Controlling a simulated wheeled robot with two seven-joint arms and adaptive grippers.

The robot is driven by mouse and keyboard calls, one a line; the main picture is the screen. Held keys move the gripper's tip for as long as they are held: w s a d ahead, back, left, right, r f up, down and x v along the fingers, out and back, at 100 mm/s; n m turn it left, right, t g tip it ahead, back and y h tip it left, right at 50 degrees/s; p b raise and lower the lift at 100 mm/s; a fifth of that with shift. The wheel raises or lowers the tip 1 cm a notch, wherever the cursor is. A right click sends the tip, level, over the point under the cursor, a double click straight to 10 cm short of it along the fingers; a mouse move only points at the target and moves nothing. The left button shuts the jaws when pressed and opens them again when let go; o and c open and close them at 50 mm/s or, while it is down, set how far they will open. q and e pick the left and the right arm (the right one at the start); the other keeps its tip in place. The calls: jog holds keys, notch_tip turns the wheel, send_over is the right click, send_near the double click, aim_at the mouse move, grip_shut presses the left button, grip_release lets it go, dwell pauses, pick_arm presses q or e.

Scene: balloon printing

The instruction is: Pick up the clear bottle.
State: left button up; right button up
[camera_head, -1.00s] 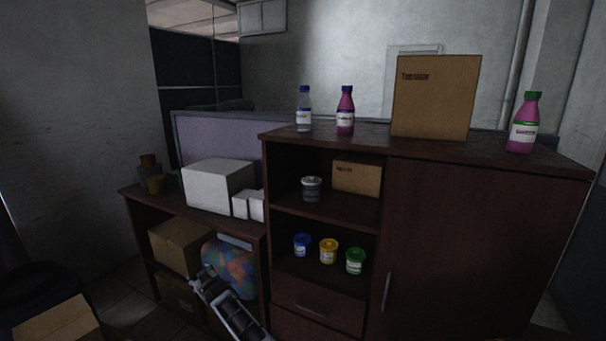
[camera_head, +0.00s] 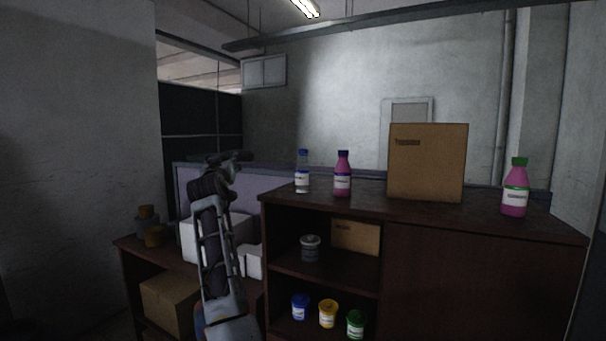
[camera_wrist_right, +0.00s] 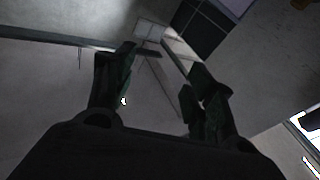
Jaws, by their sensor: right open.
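The clear bottle (camera_head: 302,174) has a blue cap and a white label. It stands upright on top of the dark wooden cabinet (camera_head: 420,215), near its left front corner. My right gripper (camera_head: 240,158) is raised to the left of the bottle, apart from it, at about the height of the bottle's cap in the head view. In the right wrist view the two fingers (camera_wrist_right: 162,80) are spread with nothing between them. The bottle does not show in the right wrist view. My left gripper is not in view.
A pink bottle with a purple cap (camera_head: 342,175) stands just right of the clear bottle. Farther right are a cardboard box (camera_head: 427,162) and a pink bottle with a green cap (camera_head: 515,190).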

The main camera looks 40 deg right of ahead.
jog(key=s+d+r+m+g+h, duration=0.2)
jog(key=s+d+m+g, duration=0.2)
jog(key=s, duration=0.4)
jog(key=s+d+r+m+g+h, duration=0.2)
jog(key=s+d+m+g+h, duration=0.1)
jog(key=s+d, duration=0.4)
jog(key=shift+s+m+g, duration=0.5)
jog(key=shift+m+g, duration=0.2)
jog(key=shift+g, duration=0.1)
jog(key=shift+r, duration=0.1)
